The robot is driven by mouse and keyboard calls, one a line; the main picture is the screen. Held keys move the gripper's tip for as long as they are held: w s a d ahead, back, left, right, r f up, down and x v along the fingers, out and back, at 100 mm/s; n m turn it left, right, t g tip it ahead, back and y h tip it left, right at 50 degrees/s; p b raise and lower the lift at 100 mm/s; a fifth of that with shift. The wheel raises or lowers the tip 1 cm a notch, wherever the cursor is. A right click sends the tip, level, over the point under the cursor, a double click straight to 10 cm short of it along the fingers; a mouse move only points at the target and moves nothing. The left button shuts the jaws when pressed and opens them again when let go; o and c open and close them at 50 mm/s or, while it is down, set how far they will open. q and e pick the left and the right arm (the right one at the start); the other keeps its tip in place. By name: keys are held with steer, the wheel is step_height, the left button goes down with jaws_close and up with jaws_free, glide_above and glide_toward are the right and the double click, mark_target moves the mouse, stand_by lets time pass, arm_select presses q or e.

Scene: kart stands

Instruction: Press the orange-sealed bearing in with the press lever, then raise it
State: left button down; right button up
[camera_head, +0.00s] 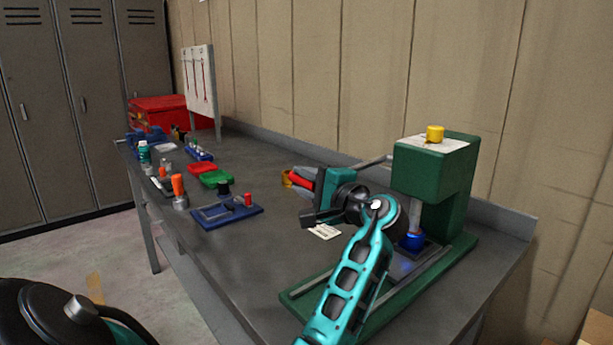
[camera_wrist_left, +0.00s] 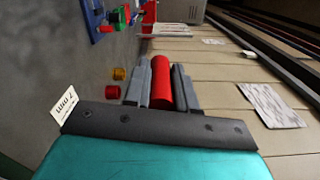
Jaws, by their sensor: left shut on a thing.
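The green press (camera_head: 455,165) stands at the right of the bench, with a yellow cap on top. Its lever rod (camera_head: 376,160) runs left from the press head toward my left gripper (camera_head: 300,181). The gripper is shut on the red lever handle (camera_head: 299,179), which shows between its fingers in the left wrist view (camera_wrist_left: 161,84). The press ram (camera_head: 414,218) reaches down to a blue part (camera_head: 411,242) on the press base. I cannot make out the orange-sealed bearing; my wrist partly covers that area. My right gripper is not in view.
A blue fixture (camera_head: 228,213), green tray (camera_head: 215,179), red tray (camera_head: 202,168) and orange-handled tool (camera_head: 179,190) lie to the left. A white label (camera_head: 325,231) lies near my wrist. A tool board (camera_head: 201,85) and red box (camera_head: 158,104) stand farther back. The wall runs behind the bench.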

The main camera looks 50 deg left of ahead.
arm_select(q)
steer(key=shift+f, duration=1.15)
steer(key=c, duration=0.9)
jaws_free()
steer(key=shift+w, duration=0.1)
steer(key=d, duration=0.8)
steer(key=s+d, duration=0.1)
steer(key=d, duration=0.4)
steer(key=shift+b, duration=0.35)
